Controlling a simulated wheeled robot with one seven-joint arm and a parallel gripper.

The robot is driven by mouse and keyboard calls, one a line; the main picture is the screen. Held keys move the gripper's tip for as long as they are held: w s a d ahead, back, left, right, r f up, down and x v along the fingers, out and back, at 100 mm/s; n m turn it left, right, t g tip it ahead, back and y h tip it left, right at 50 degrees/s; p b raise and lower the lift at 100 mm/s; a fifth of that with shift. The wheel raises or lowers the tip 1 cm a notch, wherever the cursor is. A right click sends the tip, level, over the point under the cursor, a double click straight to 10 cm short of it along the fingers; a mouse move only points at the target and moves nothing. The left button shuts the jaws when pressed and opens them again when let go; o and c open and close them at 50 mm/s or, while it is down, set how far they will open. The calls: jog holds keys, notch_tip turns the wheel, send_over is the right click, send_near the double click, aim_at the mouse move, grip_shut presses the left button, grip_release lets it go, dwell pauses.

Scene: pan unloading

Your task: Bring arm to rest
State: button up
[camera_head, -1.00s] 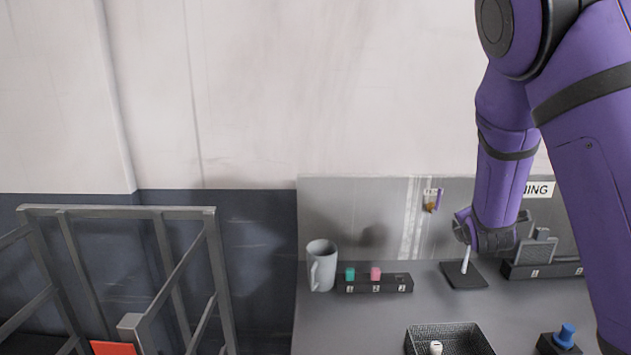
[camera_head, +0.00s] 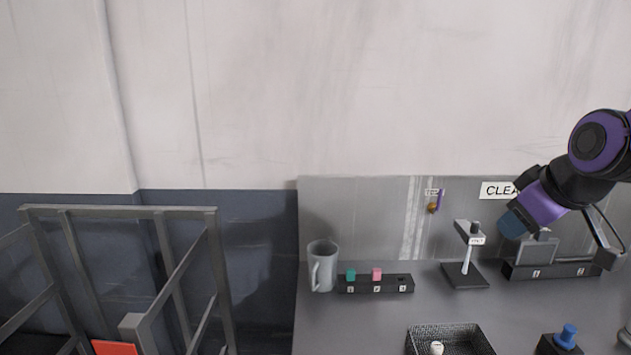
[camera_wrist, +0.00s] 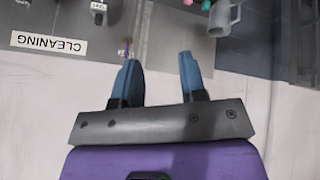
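My gripper (camera_wrist: 159,80) has two blue fingers held apart, with nothing between them in the wrist view. In the head view, my gripper (camera_head: 511,224) is at the right, raised above the bench in front of the back panel, with my purple arm folded at the right edge. One finger hides the other there.
The grey bench (camera_head: 335,325) holds a grey mug (camera_head: 322,266), a black block with a green and a pink piece (camera_head: 376,284), a small stand (camera_head: 465,267), a mesh basket (camera_head: 447,334) and a blue knob (camera_head: 566,336). A grey metal frame (camera_head: 120,211) stands left.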

jog(key=s+a+r+m+g, duration=0.1)
jog(key=s+m, duration=0.4)
jog(key=s, duration=0.9)
notch_tip(320, 180, up, 2)
jog(key=shift+s+a+r+m+g+h, duration=0.2)
jog(key=shift+s+a+m+g+h, duration=0.15)
jog(key=shift+a, duration=0.2)
